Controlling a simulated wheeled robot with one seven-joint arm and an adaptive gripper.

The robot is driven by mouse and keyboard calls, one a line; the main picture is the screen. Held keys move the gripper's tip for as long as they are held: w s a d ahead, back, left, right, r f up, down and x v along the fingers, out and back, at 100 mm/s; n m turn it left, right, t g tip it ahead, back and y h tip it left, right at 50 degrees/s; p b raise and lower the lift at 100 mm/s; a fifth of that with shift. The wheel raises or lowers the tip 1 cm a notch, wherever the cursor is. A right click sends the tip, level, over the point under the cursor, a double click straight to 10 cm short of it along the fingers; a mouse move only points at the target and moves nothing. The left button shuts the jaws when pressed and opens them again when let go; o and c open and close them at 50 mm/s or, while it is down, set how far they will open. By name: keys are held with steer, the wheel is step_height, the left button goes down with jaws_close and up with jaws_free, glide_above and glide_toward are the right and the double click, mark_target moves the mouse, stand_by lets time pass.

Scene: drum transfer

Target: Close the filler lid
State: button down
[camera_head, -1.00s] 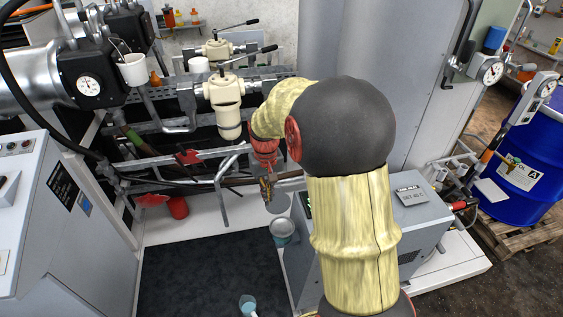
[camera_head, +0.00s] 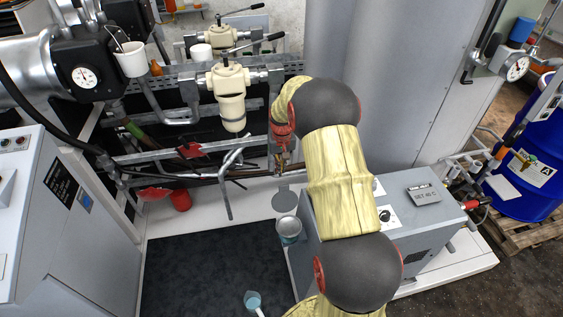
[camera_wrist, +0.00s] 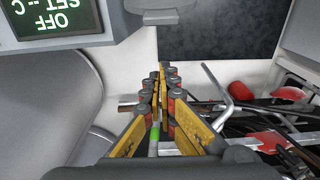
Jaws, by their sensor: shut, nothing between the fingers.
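The filler lid (camera_head: 285,198) looks like a flat grey disc, standing open behind a round filler cup (camera_head: 289,229) on the side of the grey bath unit (camera_head: 425,215). The cup's mouth is uncovered and pale inside. My gripper (camera_head: 280,168) is shut and empty, behind and above the lid in the head view, apart from it. In the wrist view my gripper (camera_wrist: 162,80) shows its yellow-and-dark fingers together. A grey rounded part (camera_wrist: 155,14) is cut off at that view's top edge; it may be the lid or filler.
A black mat (camera_head: 205,265) lies in front, with a small light-blue beaker (camera_head: 252,300) on it. Pipes and a bent grey handle (camera_head: 226,185) stand left of my gripper. A red cup (camera_head: 181,200) sits farther left. A blue drum (camera_head: 530,165) stands at right.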

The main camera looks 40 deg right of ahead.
steer(key=shift+s+a+f+b, duration=0.2)
steer(key=shift+s+a, duration=0.25)
steer(key=shift+s, duration=0.4)
steer(key=shift+s+a+f+b, duration=0.15)
steer(key=shift+s+a, duration=0.25)
steer(key=shift+s, duration=0.45)
steer(key=shift+f, duration=0.1)
steer(key=shift+s, duration=0.15)
